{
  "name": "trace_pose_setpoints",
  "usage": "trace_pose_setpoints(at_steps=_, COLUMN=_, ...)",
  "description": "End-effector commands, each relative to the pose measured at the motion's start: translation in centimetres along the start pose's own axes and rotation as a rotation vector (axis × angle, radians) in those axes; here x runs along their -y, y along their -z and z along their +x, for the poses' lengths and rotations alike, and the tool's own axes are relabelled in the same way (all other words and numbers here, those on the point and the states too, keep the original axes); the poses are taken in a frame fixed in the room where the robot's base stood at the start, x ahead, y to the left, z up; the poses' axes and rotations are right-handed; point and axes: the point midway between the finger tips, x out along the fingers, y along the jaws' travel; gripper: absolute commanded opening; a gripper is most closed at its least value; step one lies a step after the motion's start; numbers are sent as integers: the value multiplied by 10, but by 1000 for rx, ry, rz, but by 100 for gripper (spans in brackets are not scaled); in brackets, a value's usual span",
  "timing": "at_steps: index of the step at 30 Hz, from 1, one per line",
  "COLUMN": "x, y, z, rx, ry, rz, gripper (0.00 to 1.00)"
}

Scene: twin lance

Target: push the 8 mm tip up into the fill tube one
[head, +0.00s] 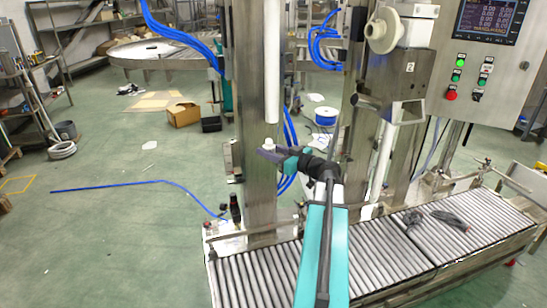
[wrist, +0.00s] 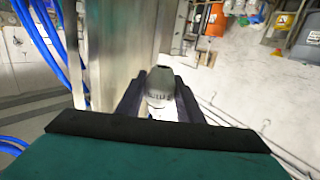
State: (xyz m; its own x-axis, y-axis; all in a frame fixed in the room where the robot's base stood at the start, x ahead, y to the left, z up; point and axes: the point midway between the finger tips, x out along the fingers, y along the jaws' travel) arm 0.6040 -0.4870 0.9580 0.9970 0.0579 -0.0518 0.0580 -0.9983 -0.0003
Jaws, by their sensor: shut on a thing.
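The 8 mm tip is a small pale piece (head: 268,144) held upright in my gripper (head: 270,152), its upper part above the fingers. In the wrist view the tip (wrist: 160,86) looks grey, with a ribbed lower band, between my two dark fingers (wrist: 158,100). Fill tube one is a long white tube (head: 271,65) hanging in front of the left steel column. Its lower end is just above the tip in the head view, with a small visible gap. I cannot make out the tube in the wrist view.
The left steel column (head: 250,190) stands close to my gripper. A second white tube (head: 382,160) hangs at the right, by a bracket marked 2. A roller conveyor (head: 390,255) runs below. Blue hoses (head: 290,150) hang behind. Open floor lies left.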

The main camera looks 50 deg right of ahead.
Motion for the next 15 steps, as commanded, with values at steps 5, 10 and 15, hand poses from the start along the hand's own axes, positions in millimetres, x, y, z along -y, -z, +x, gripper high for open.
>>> trace_pose_setpoints(at_steps=5, x=-11, y=-1, z=-8, rx=-2, ry=-22, rz=1, gripper=5)
trace_pose_setpoints(at_steps=10, x=-11, y=0, z=-8, rx=-2, ry=-22, rz=1, gripper=5)
trace_pose_setpoints(at_steps=15, x=-11, y=0, z=-8, rx=-2, ry=-22, rz=1, gripper=5)
